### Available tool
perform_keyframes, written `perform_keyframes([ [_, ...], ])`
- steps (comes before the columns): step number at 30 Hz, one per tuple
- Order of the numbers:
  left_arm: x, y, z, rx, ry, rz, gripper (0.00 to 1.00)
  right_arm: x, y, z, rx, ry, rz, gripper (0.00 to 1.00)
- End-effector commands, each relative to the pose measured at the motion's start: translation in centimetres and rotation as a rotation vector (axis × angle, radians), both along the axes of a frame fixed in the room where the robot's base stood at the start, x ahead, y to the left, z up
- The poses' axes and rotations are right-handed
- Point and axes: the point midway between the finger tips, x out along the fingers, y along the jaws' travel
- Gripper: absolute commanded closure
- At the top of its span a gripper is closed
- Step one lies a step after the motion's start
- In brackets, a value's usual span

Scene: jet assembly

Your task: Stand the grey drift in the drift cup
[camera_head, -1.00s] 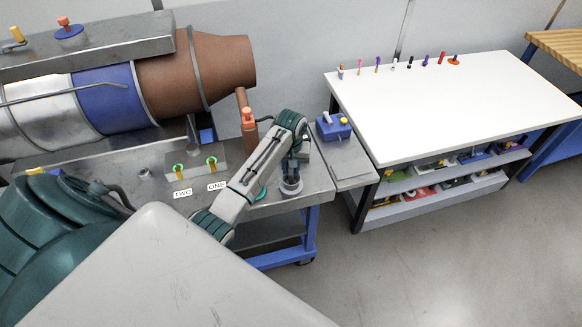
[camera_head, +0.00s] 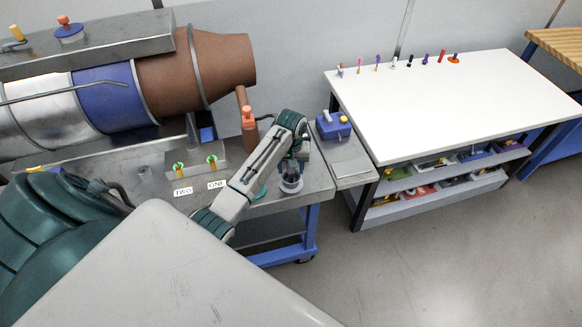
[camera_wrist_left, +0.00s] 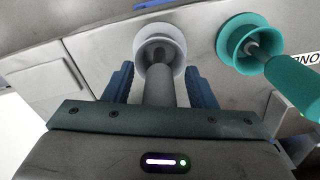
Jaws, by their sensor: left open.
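The grey drift (camera_wrist_left: 158,88) stands with its far end inside the light grey drift cup (camera_wrist_left: 177,42) in the left wrist view. My left gripper (camera_wrist_left: 159,82) is open, with one blue finger on each side of the drift and a gap showing on both sides. In the head view the grey cup (camera_head: 291,186) sits near the bench's right end, just below my left gripper (camera_head: 291,172). The drift is hard to make out there. My right gripper is not in view.
A teal cup (camera_wrist_left: 232,42) holding a teal tool (camera_wrist_left: 290,75) stands close beside the grey cup. A blue box (camera_head: 333,126) sits on the side shelf. The white table (camera_head: 440,105) has several small items along its back edge.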

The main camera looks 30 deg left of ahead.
Motion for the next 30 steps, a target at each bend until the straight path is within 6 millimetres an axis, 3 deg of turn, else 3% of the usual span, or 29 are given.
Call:
perform_keyframes([
  [5, 0.1, 0.1, 1.6, 0.001, -0.004, 0.0, 0.49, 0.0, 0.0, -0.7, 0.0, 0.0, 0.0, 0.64],
  [15, 0.1, 0.0, 8.3, 0.001, -0.006, -0.001, 0.49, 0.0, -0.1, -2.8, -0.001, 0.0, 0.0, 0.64],
  [18, 0.0, 0.0, 10.0, 0.001, -0.003, 0.0, 0.49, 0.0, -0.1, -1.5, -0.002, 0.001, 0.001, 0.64],
  [24, 0.0, 0.0, 10.8, 0.001, -0.001, 0.0, 0.49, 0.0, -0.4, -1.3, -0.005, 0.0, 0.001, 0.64],
  [30, -0.6, -0.3, 10.2, 0.003, -0.005, -0.013, 0.49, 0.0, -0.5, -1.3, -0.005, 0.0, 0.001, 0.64],
])
